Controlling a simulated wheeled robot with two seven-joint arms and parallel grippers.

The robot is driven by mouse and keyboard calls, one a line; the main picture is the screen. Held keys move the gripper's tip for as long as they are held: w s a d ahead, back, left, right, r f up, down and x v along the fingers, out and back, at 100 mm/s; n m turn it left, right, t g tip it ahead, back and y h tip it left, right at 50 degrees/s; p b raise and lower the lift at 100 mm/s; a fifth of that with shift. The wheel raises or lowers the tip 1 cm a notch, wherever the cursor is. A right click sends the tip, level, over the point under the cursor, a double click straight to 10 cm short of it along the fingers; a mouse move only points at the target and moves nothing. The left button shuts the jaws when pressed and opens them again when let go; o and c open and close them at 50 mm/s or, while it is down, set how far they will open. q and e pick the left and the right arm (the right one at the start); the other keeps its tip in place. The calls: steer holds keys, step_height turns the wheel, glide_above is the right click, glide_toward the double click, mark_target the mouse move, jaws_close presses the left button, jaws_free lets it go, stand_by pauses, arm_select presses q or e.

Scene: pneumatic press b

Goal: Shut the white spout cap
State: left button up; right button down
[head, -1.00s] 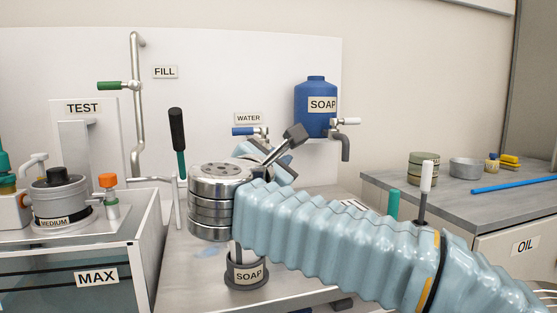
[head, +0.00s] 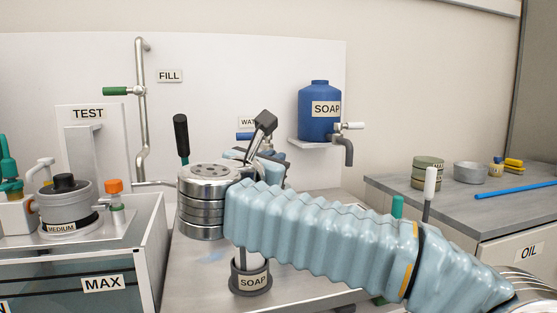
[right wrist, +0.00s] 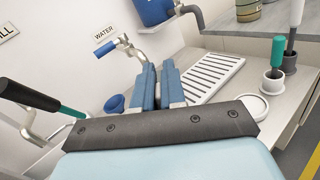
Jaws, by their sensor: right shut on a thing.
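I cannot single out the white spout cap with certainty. A small white bent spout (head: 41,170) stands at the far left in the head view, beside the grey MEDIUM pot (head: 62,203). My right gripper (right wrist: 158,68) is below the WATER tap (right wrist: 124,43) in the right wrist view. In the head view my right gripper (head: 268,160) is partly hidden behind my wrist, well to the right of the white spout. My left gripper is not in view.
A blue SOAP tank (head: 319,112) with a grey outlet is on the wall shelf. A SOAP cup (head: 251,277) stands below my right wrist. A MAX tank (head: 103,283) fills the left front. A slotted drain (right wrist: 212,75) lies right of my fingers.

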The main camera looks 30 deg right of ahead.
steer(key=w+a+n, duration=0.1)
steer(key=n, duration=0.1)
steer(key=w+n+p, duration=0.1)
steer(key=n, duration=0.1)
steer(key=w+a+n, duration=0.1)
steer(key=n, duration=0.2)
steer(key=shift+a+r+p, duration=0.15)
steer(key=shift+a+p, duration=0.15)
steer(key=shift+p, duration=0.1)
steer(key=n, duration=0.2)
steer(key=a+n, duration=0.1)
steer(key=shift+w+f, duration=0.3)
steer(key=shift+w, duration=0.1)
steer(key=shift+w+a+f+n+p, duration=0.4)
steer(key=shift+f+n, duration=0.35)
steer(key=shift+n, duration=1)
steer(key=shift+w+a+f+n+p, duration=0.2)
steer(key=shift+w+f+n+p, duration=0.35)
steer(key=shift+n, duration=1.15)
steer(key=shift+w+a+f+n+p, duration=0.3)
steer(key=shift+f+n, duration=0.6)
steer(key=shift+n, duration=0.85)
steer(key=shift+s, duration=0.1)
steer(key=c, duration=1.3)
jaws_free()
steer(key=shift+o, duration=0.2)
